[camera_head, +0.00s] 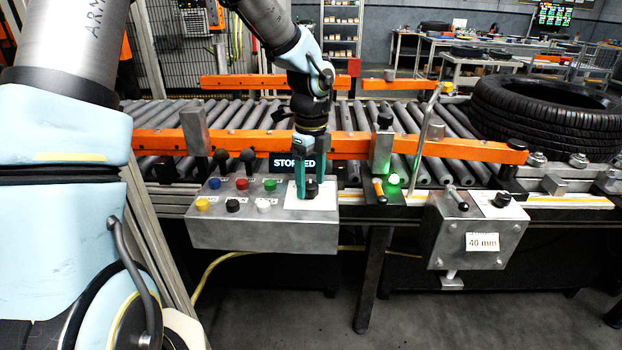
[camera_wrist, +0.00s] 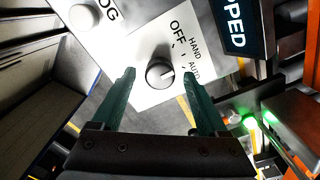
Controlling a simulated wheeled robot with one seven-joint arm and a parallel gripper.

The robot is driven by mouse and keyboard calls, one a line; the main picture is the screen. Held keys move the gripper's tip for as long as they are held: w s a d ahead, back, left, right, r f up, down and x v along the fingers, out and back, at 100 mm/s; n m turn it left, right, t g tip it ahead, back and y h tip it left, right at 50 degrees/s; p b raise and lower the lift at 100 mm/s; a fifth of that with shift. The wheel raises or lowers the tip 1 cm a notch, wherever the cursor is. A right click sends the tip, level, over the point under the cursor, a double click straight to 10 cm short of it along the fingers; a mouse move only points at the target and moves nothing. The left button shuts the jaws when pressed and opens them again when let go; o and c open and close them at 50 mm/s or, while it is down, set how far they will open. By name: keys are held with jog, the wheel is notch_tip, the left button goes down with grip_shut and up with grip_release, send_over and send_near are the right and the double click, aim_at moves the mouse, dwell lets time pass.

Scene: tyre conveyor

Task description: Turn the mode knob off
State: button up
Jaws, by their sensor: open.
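The mode knob (camera_wrist: 160,73) is a round black knob on a white plate (camera_wrist: 140,45) marked OFF, HAND and AUTO. Its pale pointer mark appears to face right, towards AUTO in the wrist view. In the head view the knob (camera_head: 312,188) sits at the right end of the grey control box (camera_head: 260,235). My gripper (camera_head: 311,196) points down over it, with its two green fingers open on either side of the knob. In the wrist view a gap shows between each finger and the knob. Contact cannot be told in the head view.
A display reading STOPPED (camera_head: 283,163) stands just behind the knob. Several coloured buttons (camera_head: 242,184) and black ball-topped levers (camera_head: 248,157) lie to the left. A lit green lamp (camera_head: 393,179) and a 40 mm box (camera_head: 478,258) are right. The roller conveyor holds a tyre (camera_head: 545,112).

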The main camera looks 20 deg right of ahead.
grip_shut()
dwell(0.6)
